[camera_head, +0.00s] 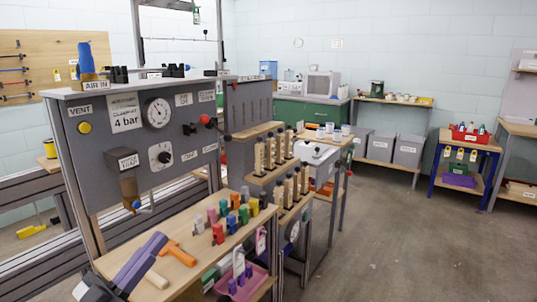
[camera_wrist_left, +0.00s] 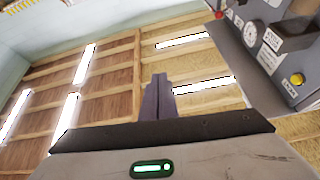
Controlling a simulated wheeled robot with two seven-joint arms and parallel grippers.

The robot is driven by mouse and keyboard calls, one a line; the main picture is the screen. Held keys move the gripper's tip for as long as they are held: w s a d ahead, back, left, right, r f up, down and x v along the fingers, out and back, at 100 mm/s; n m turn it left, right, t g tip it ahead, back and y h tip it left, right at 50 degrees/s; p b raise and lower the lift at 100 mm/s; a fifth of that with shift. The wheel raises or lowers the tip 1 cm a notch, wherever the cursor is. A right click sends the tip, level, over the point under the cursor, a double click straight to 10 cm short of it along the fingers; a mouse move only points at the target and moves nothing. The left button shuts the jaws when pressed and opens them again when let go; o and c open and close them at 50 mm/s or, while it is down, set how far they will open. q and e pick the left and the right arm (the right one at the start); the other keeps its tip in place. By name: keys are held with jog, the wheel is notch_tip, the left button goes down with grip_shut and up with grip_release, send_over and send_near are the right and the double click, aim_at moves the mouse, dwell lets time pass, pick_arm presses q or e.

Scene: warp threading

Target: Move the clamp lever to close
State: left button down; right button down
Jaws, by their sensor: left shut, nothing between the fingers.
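The grey control panel (camera_head: 130,150) stands at the left of the head view. A lever with a red ball knob (camera_head: 205,119) sticks out near its upper right, with black fittings beside it. It looks like the clamp lever, but the small labels are hard to read. My left gripper (camera_head: 160,241) is in front of the panel's lower part, over the wooden shelf, well below and left of the lever. Its purple-grey fingers are together and empty; they also show in the left wrist view (camera_wrist_left: 157,80). That view shows the panel (camera_wrist_left: 265,70) upside down at upper right. My right gripper is out of view.
A pressure gauge (camera_head: 157,113) and a yellow button (camera_head: 84,128) are on the panel. The floor at right (camera_head: 390,240) is clear.

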pick_arm(q)
jog(key=s+d+f+n+g+y, duration=0.1)
jog(key=s+f+n+y, duration=0.15)
jog(key=f, duration=0.45)
jog(key=s+d+f+n+g+y, duration=0.1)
jog(key=f+y, duration=0.2)
jog(key=f, duration=0.5)
jog(key=s+d+f+n+g+y, duration=0.1)
jog(key=s+f+n+g+y, duration=0.15)
jog(key=f, duration=0.45)
jog(key=s+d+f+g+y, duration=0.3)
jog(key=s+f+g, duration=0.3)
jog(key=s+f, duration=0.9)
jog(key=s, duration=0.3)
jog(key=shift+d+p, duration=0.3)
jog(key=shift+a, duration=0.1)
